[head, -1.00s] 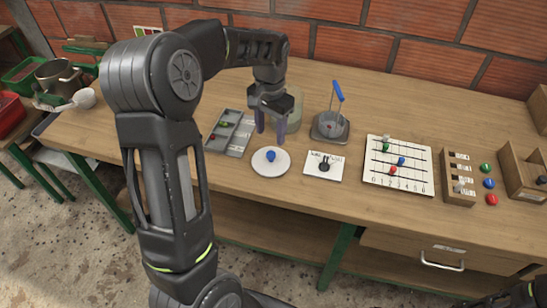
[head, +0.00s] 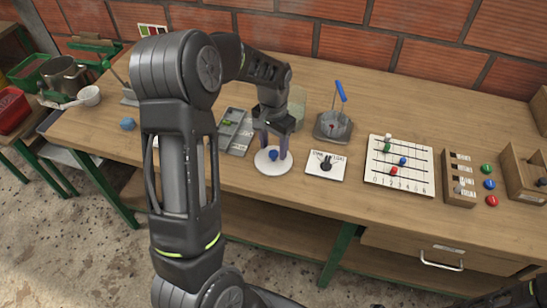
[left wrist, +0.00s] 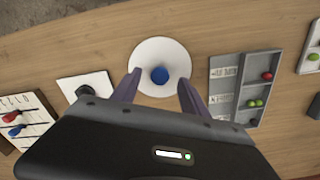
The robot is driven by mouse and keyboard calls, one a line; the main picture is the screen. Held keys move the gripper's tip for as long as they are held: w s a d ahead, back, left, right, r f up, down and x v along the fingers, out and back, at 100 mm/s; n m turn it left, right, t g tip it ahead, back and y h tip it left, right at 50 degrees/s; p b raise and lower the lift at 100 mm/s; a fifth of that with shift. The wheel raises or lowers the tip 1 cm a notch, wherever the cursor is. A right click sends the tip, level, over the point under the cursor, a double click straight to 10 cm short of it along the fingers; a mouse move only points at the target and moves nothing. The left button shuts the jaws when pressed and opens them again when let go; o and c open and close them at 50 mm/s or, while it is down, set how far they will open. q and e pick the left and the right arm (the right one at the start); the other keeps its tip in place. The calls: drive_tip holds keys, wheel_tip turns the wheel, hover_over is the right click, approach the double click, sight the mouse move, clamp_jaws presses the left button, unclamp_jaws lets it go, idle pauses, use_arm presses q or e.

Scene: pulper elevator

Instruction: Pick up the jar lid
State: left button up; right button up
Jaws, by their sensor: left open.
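The jar lid (head: 262,166) is a round white disc with a blue knob (head: 273,155), lying flat on the wooden table. In the left wrist view the lid (left wrist: 147,54) and its knob (left wrist: 160,75) are in plain sight. My left gripper (head: 273,157) is over the lid, pointing down, its two fingers apart. In the left wrist view the fingers (left wrist: 157,87) show to either side of the knob, with gaps between. Whether the tips touch the lid is unclear. A greenish glass jar (head: 298,103) stands behind the gripper, partly hidden.
A grey compartment tray (head: 236,147) lies just left of the lid, and a white card with a black knob (head: 326,165) just right. A metal stand with a blue handle (head: 333,125) is behind. The bead board (head: 400,180) is farther right. A blue ball (head: 127,124) lies at left.

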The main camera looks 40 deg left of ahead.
use_arm(q)
drive_tip(key=shift+f, duration=0.75)
clamp_jaws()
idle(0.4)
